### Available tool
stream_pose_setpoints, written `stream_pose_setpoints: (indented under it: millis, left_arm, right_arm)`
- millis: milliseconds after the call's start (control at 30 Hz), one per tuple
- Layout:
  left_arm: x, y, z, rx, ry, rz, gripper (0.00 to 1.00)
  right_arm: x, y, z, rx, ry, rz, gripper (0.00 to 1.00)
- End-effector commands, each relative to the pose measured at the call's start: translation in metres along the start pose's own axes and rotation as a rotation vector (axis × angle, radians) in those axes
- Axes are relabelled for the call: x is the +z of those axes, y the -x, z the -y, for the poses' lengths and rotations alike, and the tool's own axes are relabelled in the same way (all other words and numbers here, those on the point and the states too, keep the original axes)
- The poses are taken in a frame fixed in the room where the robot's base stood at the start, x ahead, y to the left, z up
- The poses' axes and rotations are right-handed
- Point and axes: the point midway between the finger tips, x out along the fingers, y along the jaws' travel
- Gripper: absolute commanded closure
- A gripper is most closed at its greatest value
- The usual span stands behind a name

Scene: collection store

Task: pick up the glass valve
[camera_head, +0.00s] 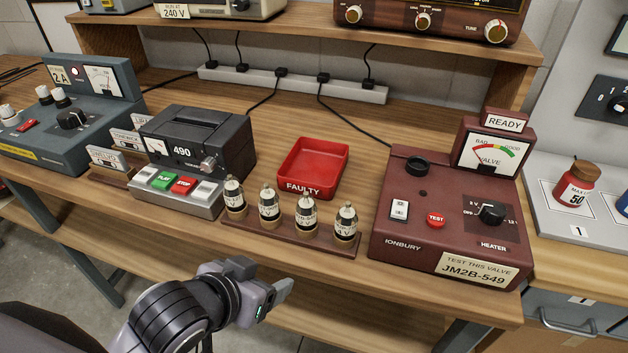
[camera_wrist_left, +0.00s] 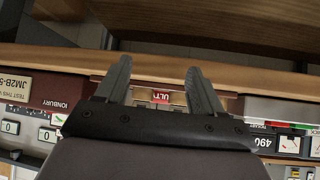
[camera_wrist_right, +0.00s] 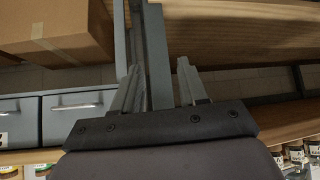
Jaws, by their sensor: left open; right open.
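Several glass valves stand upright in a row on a brown wooden rack at the bench's front; they include a leftmost valve (camera_head: 234,198), a middle valve (camera_head: 268,206) and a rightmost valve (camera_head: 345,224). The rack (camera_head: 250,232) sits left of a maroon valve tester (camera_head: 450,215), whose card (camera_head: 474,270) reads "TEST THIS VALVE JM2B-549". My left gripper (camera_head: 283,292) is in front of and below the rack, apart from the valves. In the left wrist view its fingers (camera_wrist_left: 158,75) are open and empty. My right gripper (camera_wrist_right: 158,78) is open and empty.
A red FAULTY tray (camera_head: 300,187) lies behind the rack, empty. A black and grey 490 unit (camera_head: 195,150) stands left, with a blue-grey meter box (camera_head: 75,115) beyond. A power strip (camera_head: 290,85) runs along the back under a shelf. Drawers (camera_wrist_right: 75,108) show in the right wrist view.

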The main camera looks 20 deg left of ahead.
Motion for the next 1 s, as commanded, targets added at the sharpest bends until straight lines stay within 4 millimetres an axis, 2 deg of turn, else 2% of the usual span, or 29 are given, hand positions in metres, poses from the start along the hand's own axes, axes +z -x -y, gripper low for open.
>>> stream_pose_setpoints:
  millis: [33, 100, 200, 300, 433, 567, 833, 1000]
  left_arm:
    - [-0.026, 0.005, -0.003, 0.003, -0.013, -0.056, 0.32]
    - [-0.049, 0.011, -0.007, 0.008, -0.012, -0.109, 0.32]
    - [-0.076, 0.018, -0.012, 0.014, -0.012, -0.174, 0.32]
    - [-0.095, 0.023, -0.015, 0.020, -0.010, -0.218, 0.32]
    - [-0.105, 0.026, -0.017, 0.024, -0.008, -0.247, 0.32]
    - [-0.108, 0.019, -0.018, 0.025, -0.006, -0.252, 0.32]
    - [-0.113, -0.004, -0.015, 0.024, -0.007, -0.251, 0.32]
    - [-0.116, -0.027, -0.010, 0.025, -0.007, -0.250, 0.32]
  right_arm:
    - [0.004, -0.003, 0.001, -0.004, -0.002, -0.019, 0.57]
    - [0.005, -0.007, 0.002, -0.005, -0.004, -0.063, 0.57]
    - [0.007, -0.010, 0.003, -0.008, -0.007, -0.119, 0.57]
    - [0.010, -0.011, 0.003, -0.009, -0.009, -0.162, 0.57]
    - [0.012, -0.013, 0.004, -0.010, -0.011, -0.194, 0.57]
    - [0.012, -0.013, 0.004, -0.010, -0.011, -0.201, 0.57]
    - [0.012, -0.013, 0.004, -0.010, -0.011, -0.200, 0.57]
    - [0.012, -0.013, 0.004, -0.010, -0.011, -0.200, 0.57]
